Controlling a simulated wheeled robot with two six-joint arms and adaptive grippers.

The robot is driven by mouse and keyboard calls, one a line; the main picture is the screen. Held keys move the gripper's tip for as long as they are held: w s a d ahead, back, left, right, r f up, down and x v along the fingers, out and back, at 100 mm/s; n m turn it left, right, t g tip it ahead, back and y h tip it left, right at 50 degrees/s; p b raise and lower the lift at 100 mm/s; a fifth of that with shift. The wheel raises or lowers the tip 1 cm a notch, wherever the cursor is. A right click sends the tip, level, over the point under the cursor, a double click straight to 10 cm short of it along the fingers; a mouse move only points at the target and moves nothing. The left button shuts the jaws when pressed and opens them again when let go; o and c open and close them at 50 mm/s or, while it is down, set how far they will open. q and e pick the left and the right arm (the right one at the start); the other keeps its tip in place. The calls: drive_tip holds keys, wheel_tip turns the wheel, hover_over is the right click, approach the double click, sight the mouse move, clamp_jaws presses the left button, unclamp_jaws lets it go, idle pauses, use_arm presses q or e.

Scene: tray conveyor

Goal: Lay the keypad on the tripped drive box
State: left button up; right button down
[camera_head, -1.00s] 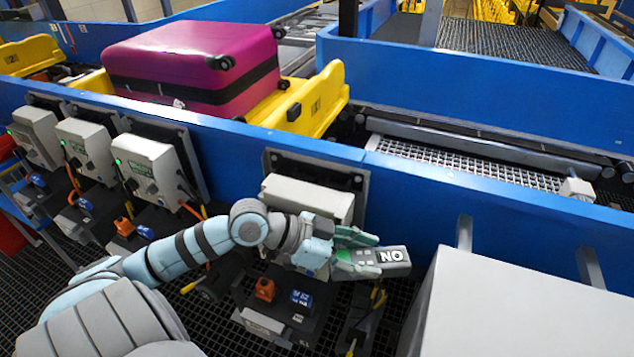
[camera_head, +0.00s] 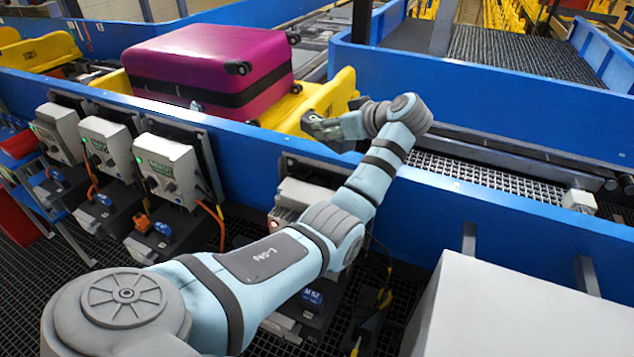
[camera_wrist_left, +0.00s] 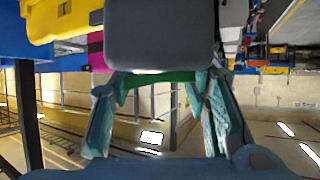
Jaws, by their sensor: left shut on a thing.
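My left gripper (camera_head: 348,124) is raised over the conveyor's blue side wall, beside the yellow tray's right end. It is shut on the keypad, a dark grey block that fills the top middle of the left wrist view (camera_wrist_left: 160,38) between the green-grey fingers. The keypad's lettered face does not show now. The fourth drive box (camera_head: 290,192), pale grey with a small reddish spot at its left, is on the blue wall below and left of the gripper. My left forearm hides part of it. My right gripper is not in view.
Three drive boxes with green lights (camera_head: 60,130) (camera_head: 108,147) (camera_head: 166,168) line the wall at left. A magenta suitcase (camera_head: 208,62) lies on the yellow tray (camera_head: 340,88). A large white block (camera_head: 520,310) stands at lower right.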

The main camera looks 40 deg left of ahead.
use_arm(q)
drive_tip(key=s+d+r+n+g, duration=0.2)
drive_tip(key=s+r+n+g, duration=0.2)
drive_tip(key=r+n+g, duration=0.15)
drive_tip(key=b, duration=1)
hover_over(322, 184)
drive_tip(key=s+d, duration=0.3)
drive_tip(key=s, duration=0.1)
wheel_tip(322, 184, down, 10)
drive_tip(key=f, duration=0.9)
drive_tip(key=shift+d+f, duration=0.1)
drive_tip(key=shift+d, duration=0.1)
drive_tip(key=o, duration=1.2)
